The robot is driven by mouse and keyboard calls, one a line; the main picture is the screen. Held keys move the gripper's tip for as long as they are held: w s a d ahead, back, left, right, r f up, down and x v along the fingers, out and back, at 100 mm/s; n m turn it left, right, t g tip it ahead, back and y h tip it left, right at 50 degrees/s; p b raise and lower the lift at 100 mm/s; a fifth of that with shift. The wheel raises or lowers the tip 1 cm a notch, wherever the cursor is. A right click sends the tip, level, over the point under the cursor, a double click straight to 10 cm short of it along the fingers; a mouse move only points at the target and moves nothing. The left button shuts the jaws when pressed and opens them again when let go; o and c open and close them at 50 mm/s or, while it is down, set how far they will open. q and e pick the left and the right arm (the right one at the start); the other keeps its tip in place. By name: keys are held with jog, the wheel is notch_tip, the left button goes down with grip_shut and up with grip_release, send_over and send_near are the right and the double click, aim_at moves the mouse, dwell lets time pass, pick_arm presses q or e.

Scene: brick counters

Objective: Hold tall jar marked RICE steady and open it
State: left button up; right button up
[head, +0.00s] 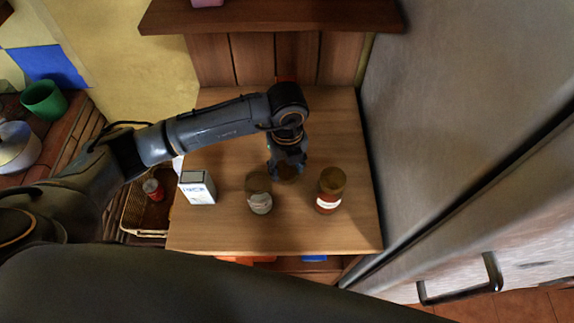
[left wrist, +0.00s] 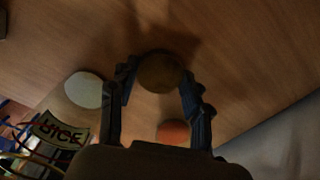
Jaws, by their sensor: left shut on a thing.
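A cream label reading RICE (left wrist: 60,132) shows at the lower left of the left wrist view, beside a pale round shape (left wrist: 84,90). In the head view a labelled jar (head: 259,192) stands mid-counter, its lettering too small to read. My left gripper (head: 287,165) reaches down behind it. In the left wrist view its fingers are shut on a brown round-topped jar (left wrist: 160,70), one finger on each side. I see no label on this held jar, and the gripper hides most of it in the head view. My right gripper is not in view.
A jar with a red lower part (head: 331,190) stands to the right. A white box (head: 197,187) stands left on the wooden counter (head: 225,235). A wicker basket (head: 135,215) is beyond the left edge. A grey fridge (head: 440,130) borders the right side.

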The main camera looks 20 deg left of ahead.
pick_arm(q)
jog(key=shift+f, duration=0.2)
jog(key=o, duration=1.3)
jog(key=shift+r, duration=0.1)
